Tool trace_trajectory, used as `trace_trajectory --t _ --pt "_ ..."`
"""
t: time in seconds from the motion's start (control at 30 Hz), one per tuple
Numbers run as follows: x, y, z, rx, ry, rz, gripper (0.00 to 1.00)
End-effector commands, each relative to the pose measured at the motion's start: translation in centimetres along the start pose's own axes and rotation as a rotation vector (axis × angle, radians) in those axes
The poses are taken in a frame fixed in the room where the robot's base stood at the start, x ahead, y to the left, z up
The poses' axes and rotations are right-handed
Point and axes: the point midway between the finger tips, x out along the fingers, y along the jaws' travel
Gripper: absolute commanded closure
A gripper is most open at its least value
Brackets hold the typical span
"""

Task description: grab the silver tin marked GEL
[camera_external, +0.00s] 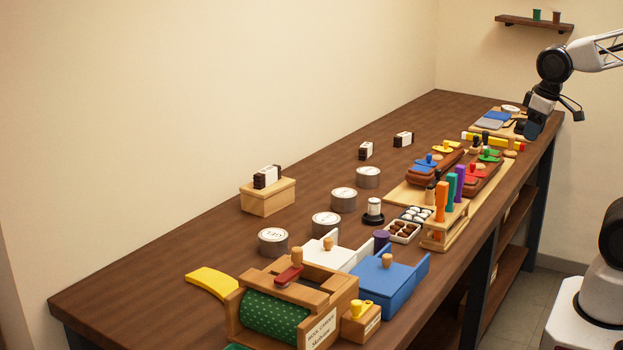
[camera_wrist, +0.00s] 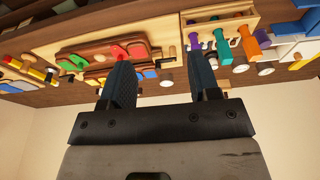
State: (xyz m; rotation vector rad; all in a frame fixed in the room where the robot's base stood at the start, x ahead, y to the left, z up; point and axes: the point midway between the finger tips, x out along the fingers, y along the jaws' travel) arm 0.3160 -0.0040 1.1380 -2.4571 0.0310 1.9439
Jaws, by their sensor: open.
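The silver tin marked GEL (camera_external: 273,241) stands upright on the table in the external view. It is the nearest of a row of similar round silver tins with white lids, left of the white box. My gripper (camera_external: 535,124) is at the far right end of the table, above its edge, well away from that tin. In the wrist view my gripper (camera_wrist: 161,78) is open, with nothing between its two dark fingers. I cannot tell the GEL tin apart in the wrist view.
Other silver tins (camera_external: 325,225) continue the row; their labels are too small to read. A wooden box (camera_external: 268,199) stands behind them. A green roller frame (camera_external: 322,300), a blue box (camera_external: 386,279) and a rack of coloured handles (camera_external: 446,232) crowd the front.

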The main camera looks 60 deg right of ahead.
Motion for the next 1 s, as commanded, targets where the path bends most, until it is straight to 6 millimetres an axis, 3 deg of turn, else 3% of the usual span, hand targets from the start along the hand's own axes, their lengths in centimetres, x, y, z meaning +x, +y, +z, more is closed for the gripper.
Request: trace_trajectory --t 0.07,0.33,0.73,1.0 --pt "0.0 0.0 0.0 0.0 0.0 0.0 0.41" --pt "0.0 0.0 0.0 0.0 0.0 0.0 0.0" --pt "0.0 -0.3 -0.6 0.014 -0.009 -0.012 0.0" --pt "0.2 -2.2 -3.8 0.099 -0.061 -0.084 0.0"
